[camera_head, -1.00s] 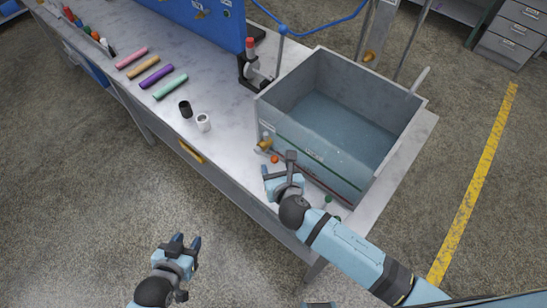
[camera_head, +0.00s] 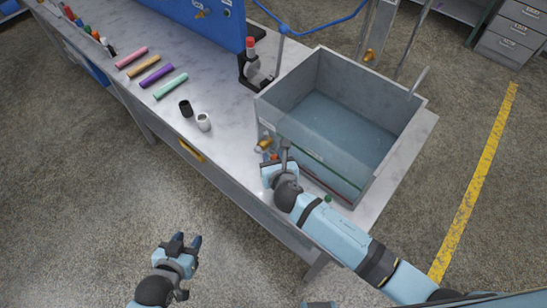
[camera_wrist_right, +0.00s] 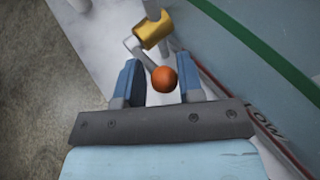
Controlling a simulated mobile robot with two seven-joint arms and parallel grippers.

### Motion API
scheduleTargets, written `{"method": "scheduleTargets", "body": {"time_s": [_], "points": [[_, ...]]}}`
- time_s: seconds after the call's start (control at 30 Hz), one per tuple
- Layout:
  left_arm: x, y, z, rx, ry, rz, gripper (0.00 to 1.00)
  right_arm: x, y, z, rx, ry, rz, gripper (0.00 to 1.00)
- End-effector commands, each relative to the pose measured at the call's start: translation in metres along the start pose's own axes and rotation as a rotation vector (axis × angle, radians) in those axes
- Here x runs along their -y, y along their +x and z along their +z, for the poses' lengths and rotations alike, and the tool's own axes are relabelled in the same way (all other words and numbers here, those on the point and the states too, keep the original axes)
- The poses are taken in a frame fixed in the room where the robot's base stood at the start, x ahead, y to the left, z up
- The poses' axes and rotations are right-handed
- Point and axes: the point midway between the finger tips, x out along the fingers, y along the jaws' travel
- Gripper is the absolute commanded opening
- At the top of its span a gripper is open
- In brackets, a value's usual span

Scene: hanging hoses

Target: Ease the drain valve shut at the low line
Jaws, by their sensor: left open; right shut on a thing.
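The drain valve is a brass body (camera_head: 264,144) low at the near left corner of the grey tank (camera_head: 414,108). The brass body also shows at the top of the right wrist view (camera_wrist_right: 152,30). Its grey lever ends in an orange knob (camera_wrist_right: 164,79). My right gripper (camera_head: 277,162) is at the valve, its two blue fingers on either side of the knob, shut on the lever end. My left gripper (camera_head: 187,243) is open and empty, over the floor in front of the bench.
The tank holds clear liquid; a green line and a red line with "LOW" (camera_wrist_right: 265,123) mark its wall. A black cup (camera_head: 185,108) and a white cup (camera_head: 203,121) stand left of it. A red-topped device (camera_head: 252,67) stands behind. Coloured rolls lie farther left.

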Motion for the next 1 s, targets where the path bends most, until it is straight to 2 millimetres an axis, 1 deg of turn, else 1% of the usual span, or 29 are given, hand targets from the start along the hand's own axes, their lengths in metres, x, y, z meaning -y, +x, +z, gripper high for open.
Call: {"method": "scheduleTargets", "body": {"time_s": [0.07,0.17,0.4,0.6,0.77,1.0], "points": [[0.0,0.001,0.001,0.0,0.0,0.0,0.43,0.0,0.0,-0.001,0.002,0.001,-0.001,0.0],[0.0,0.006,0.009,-0.001,-0.001,0.001,0.43,0.001,0.002,-0.007,0.02,0.014,0.003,0.0],[-0.006,0.03,0.045,0.007,-0.005,0.016,0.43,0.002,0.006,-0.02,0.127,0.082,0.031,0.0],[-0.008,0.046,0.066,0.004,-0.003,0.021,0.43,0.003,0.006,-0.023,0.198,0.13,0.051,0.0],[-0.006,0.05,0.071,0.002,0.0,0.018,0.43,0.003,0.005,-0.021,0.225,0.147,0.06,0.0],[-0.004,0.049,0.07,0.0,0.001,0.014,0.43,0.003,0.004,-0.019,0.228,0.15,0.061,0.0]]}}
